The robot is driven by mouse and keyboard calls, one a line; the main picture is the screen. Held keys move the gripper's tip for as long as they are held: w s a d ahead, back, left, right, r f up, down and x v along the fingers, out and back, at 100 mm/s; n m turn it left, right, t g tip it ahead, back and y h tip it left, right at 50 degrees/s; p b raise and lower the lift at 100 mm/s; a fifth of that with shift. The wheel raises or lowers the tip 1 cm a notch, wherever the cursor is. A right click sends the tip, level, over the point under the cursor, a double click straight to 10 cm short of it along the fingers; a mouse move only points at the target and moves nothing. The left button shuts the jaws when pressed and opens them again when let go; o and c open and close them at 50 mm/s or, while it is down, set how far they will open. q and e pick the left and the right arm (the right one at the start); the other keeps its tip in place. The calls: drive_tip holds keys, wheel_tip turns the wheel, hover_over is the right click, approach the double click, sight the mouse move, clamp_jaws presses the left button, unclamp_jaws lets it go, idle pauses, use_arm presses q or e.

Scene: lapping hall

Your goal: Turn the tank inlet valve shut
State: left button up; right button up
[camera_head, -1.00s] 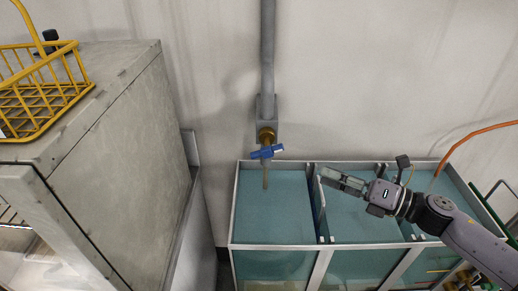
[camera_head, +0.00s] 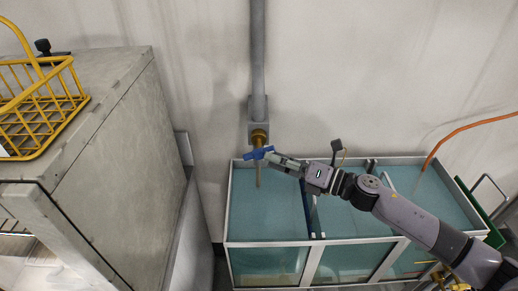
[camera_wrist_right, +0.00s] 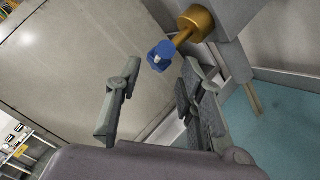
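The tank inlet valve has a blue handle (camera_head: 256,154) on a brass body (camera_head: 258,138), below a grey wall pipe. The handle lies crosswise, slightly tilted, above the thin outlet spout. My right gripper (camera_head: 275,159) is at the handle's right end in the head view. In the right wrist view the gripper (camera_wrist_right: 160,80) is open, its two fingers well apart. The blue handle (camera_wrist_right: 160,56) shows end-on beyond the fingertips, roughly in line with the gap. I see nothing held; whether a finger touches the handle I cannot tell. My left gripper is not in view.
The water tank (camera_head: 232,205), with several compartments, stands below the valve. A grey metal cabinet (camera_head: 120,130) with a yellow wire basket (camera_head: 40,105) stands at the left. The vertical pipe (camera_head: 258,50) runs up the wall. An orange hose (camera_head: 465,131) hangs at the right.

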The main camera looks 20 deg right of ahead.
sight(259, 154)
drive_tip(key=p+x, duration=0.1)
drive_tip(key=x, duration=0.3)
drive_tip(key=shift+w+r, duration=0.1)
drive_tip(key=shift+r, duration=0.05)
drive_tip(key=shift+w+a, duration=0.45)
drive_tip(key=shift+f, duration=0.2)
drive_tip(key=shift+c, duration=0.2)
clamp_jaws()
